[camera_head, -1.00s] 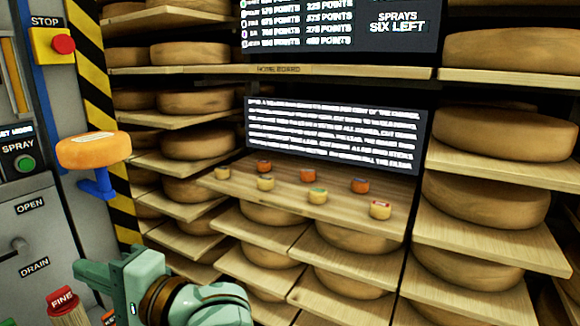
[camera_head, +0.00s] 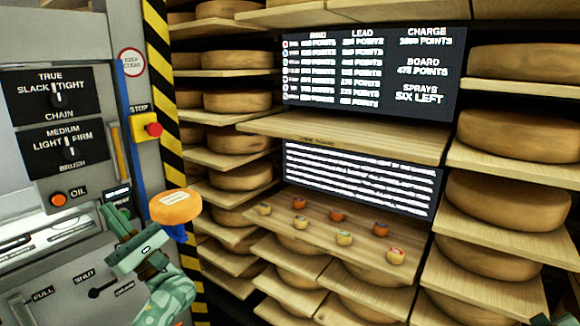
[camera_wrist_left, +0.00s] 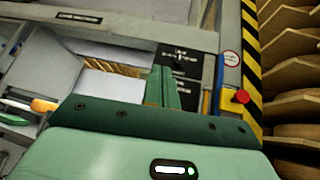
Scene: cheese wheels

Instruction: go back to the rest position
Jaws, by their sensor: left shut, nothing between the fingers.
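My left gripper (camera_head: 114,213) is green and raised in front of the grey machine panel at the left of the head view. In the left wrist view its fingers (camera_wrist_left: 161,84) are together with nothing between them. The gripper touches nothing that I can make out.
An orange cheese wheel (camera_head: 175,206) sits on a blue holder just right of my left gripper. The machine panel (camera_head: 70,255) has levers and knobs close behind the hand. A red stop button (camera_head: 154,129) is above. Small cheeses stand on a shelf board (camera_head: 318,231) at centre.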

